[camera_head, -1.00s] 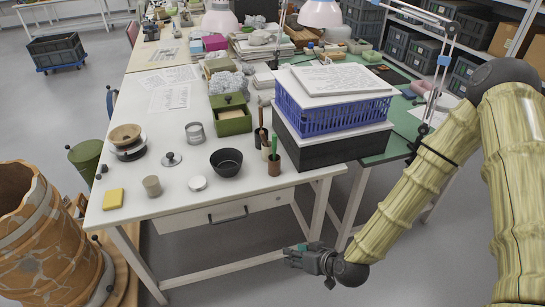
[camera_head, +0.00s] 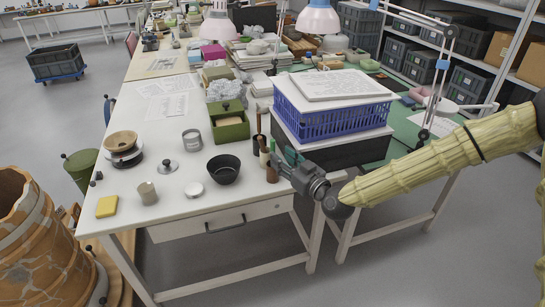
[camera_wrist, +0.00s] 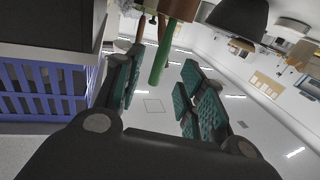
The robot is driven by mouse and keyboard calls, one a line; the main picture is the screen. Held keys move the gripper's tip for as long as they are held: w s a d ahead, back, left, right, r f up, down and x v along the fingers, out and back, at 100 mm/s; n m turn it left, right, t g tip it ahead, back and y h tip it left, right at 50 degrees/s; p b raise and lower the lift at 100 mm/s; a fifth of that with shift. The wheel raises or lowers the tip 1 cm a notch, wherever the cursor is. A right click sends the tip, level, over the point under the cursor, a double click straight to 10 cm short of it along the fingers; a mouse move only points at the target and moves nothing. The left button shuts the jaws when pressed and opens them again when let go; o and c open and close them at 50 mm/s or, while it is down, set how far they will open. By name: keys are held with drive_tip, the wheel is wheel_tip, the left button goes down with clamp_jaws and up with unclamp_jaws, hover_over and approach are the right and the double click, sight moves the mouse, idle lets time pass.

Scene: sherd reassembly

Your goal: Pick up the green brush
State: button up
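The green brush (camera_wrist: 160,62) shows in the wrist view as a green handle sticking out of a brown cup (camera_wrist: 178,8). In the head view the brown cup (camera_head: 272,174) stands near the table's front edge, and my gripper largely hides the brush. My gripper (camera_head: 282,160) is beside the cup, reaching in from the right. In the wrist view my gripper (camera_wrist: 160,90) is open, with teal pads on both sides. The green handle appears in the gap between them, toward the fingertips; I see no contact.
A blue basket (camera_head: 335,115) on a dark box stands close behind my gripper. A dark cup with brown handles (camera_head: 258,143) is just left of the brown cup. The floor in front is clear.

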drive_tip(key=shift+p+x, duration=0.45)
drive_tip(key=shift+x, duration=2.55)
drive_tip(key=shift+f, duration=0.15)
clamp_jaws()
